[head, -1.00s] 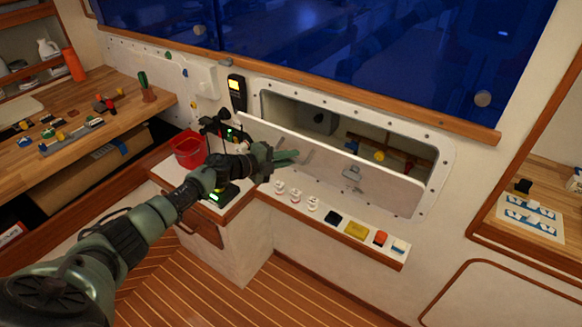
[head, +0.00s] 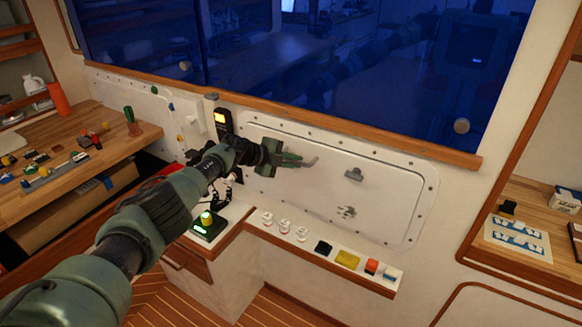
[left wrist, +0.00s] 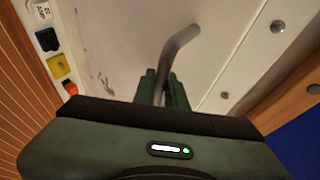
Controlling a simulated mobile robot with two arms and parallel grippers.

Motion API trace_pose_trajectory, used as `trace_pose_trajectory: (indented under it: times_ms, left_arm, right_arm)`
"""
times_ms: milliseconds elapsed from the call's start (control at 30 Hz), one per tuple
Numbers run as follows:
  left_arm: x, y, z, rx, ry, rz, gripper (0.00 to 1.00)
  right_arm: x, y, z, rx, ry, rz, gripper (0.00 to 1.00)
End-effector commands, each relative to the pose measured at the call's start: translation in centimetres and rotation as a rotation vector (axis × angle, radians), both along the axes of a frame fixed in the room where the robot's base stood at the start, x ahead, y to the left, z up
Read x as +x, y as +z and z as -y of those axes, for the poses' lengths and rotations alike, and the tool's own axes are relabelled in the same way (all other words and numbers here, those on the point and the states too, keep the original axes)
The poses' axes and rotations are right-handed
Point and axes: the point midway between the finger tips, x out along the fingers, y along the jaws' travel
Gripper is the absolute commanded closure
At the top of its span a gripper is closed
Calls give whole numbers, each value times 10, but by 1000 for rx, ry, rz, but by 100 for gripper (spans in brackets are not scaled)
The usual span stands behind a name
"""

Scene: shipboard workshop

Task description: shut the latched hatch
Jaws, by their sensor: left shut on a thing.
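The white hatch panel (head: 385,205) sits within its bolted frame (head: 424,205) below the window and looks flush or nearly so. My left gripper (head: 298,160) is at the panel's left part, shut on the grey bent handle (head: 312,161). In the left wrist view the handle (left wrist: 182,42) rises out from between the gripper's fingers (left wrist: 163,90), with the panel (left wrist: 125,40) behind it. The opening behind the panel is hidden. My right gripper is out of view.
Below the hatch a ledge (head: 300,255) holds white knobs, a yellow block (head: 347,260) and other small parts. A lit device (head: 222,122) hangs left of the frame. A workbench (head: 75,195) with tools stands left. A wooden rail (head: 400,148) runs above the hatch.

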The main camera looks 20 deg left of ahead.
Motion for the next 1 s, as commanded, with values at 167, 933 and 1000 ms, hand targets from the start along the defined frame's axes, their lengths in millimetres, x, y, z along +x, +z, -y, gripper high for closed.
trace_pose_trajectory:
  times_ms: [167,933,1000]
  left_arm:
    - [2,4,1,-2,1,0,100]
    - [-1,5,-3,1,3,-1,66]
    - [-5,9,-7,3,4,-1,66]
  right_arm:
    - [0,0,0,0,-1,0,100]
    - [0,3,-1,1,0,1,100]
    - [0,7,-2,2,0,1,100]
